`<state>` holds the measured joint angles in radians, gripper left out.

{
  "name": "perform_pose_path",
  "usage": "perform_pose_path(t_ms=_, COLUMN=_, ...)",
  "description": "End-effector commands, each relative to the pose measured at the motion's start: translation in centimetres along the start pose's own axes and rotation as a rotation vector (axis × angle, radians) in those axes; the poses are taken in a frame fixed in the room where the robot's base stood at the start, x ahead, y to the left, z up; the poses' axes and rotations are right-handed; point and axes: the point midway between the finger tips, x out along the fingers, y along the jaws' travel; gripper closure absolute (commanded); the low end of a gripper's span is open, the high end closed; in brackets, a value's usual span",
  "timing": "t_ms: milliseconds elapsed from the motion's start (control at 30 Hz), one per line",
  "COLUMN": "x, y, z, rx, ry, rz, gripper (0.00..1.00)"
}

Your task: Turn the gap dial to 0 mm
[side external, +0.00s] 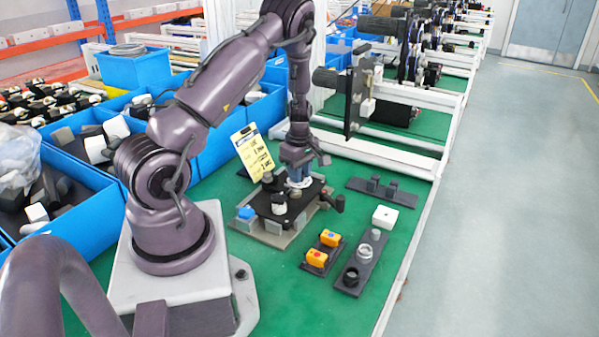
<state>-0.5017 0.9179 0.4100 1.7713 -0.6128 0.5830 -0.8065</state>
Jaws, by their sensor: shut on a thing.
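My gripper (299,168) points straight down over the dark fixture plate (262,206) on the green bench. It is shut on the gap dial (300,183), of which a pale ring and some blue show just under the fingers. The dial's scale and pointer are too small to read, and the fingers hide part of it. A yellow card (253,152) with a few lines of dark print stands behind the fixture, left of my gripper; its text is not clearly legible.
A white-topped black knob (279,203), a blue part (246,213) and a dark handle (339,203) sit on the fixture. Blue bins (85,205) line the left.

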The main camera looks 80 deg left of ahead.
Motion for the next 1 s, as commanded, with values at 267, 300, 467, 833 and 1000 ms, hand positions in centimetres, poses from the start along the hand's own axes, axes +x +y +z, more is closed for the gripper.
perform_pose_path(t_ms=267, x=-0.1, y=0.0, z=0.1, rx=-0.015, ry=-0.001, rz=0.001, gripper=0.98)
perform_pose_path(t_ms=300, x=-0.1, y=0.0, z=0.0, rx=-0.015, ry=-0.001, rz=0.001, gripper=0.98)
perform_pose_path(t_ms=467, x=-0.1, y=0.0, z=0.0, rx=-0.015, ry=-0.002, rz=0.001, gripper=0.98)
perform_pose_path(t_ms=833, x=0.0, y=0.0, z=0.0, rx=-0.013, ry=0.0, rz=0.0, gripper=0.49)
perform_pose_path(t_ms=1000, x=-1.1, y=0.1, z=0.0, rx=-0.013, ry=0.0, rz=0.003, gripper=0.49)
